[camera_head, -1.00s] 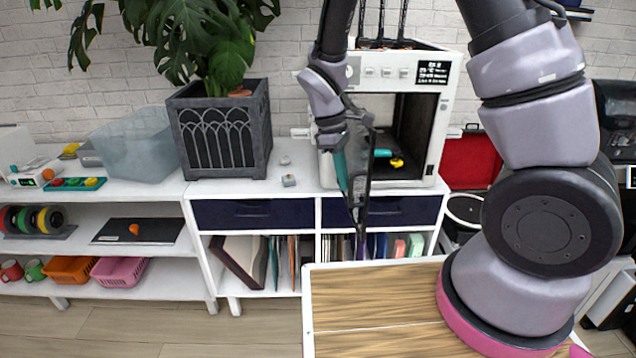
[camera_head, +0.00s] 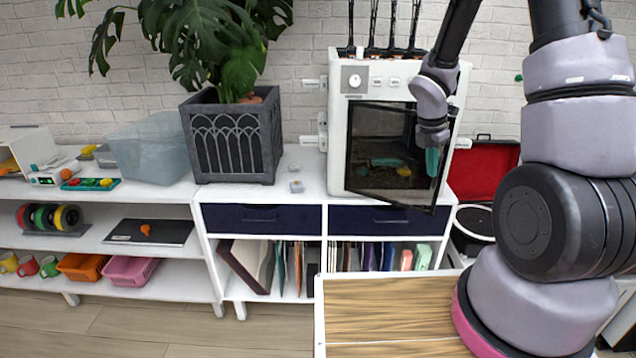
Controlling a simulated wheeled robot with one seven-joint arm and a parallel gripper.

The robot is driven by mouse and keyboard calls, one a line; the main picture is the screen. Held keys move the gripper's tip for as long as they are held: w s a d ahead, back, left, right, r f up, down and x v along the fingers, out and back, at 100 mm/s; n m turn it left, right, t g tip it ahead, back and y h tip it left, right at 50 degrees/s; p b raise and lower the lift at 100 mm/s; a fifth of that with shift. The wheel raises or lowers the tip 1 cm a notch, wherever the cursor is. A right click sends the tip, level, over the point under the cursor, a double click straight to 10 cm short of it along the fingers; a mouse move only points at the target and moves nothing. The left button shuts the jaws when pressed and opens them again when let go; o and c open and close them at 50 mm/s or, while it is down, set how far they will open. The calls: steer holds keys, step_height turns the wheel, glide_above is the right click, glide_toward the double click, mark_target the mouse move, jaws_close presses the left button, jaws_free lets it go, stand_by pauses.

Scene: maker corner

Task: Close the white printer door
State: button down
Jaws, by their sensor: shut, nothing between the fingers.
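The white 3D printer (camera_head: 338,120) stands on the white shelf unit at the back. Its door (camera_head: 375,155) has a dark frame and a see-through pane, hinged on the left side. The door covers most of the front opening, and its right edge stands out a little toward me, so it is slightly ajar. A teal and yellow item shows dimly through the pane. My gripper (camera_head: 432,163), with teal fingers, is shut and empty in front of the door's right part, at or very near its outer edge. I cannot tell whether it touches.
A dark planter (camera_head: 230,140) with a large plant stands left of the printer, beside a translucent bin (camera_head: 152,148). A red open case (camera_head: 478,168) is to the right. Small grey parts (camera_head: 296,186) lie on the shelf top. A wood-topped surface (camera_head: 395,308) is in front.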

steer(key=w+d+n, duration=0.3)
steer(key=w+d, duration=0.2)
steer(key=w, duration=0.4)
steer(key=shift+w+d+t, duration=0.25)
steer(key=shift+t, duration=0.05)
steer(key=shift+a, duration=0.15)
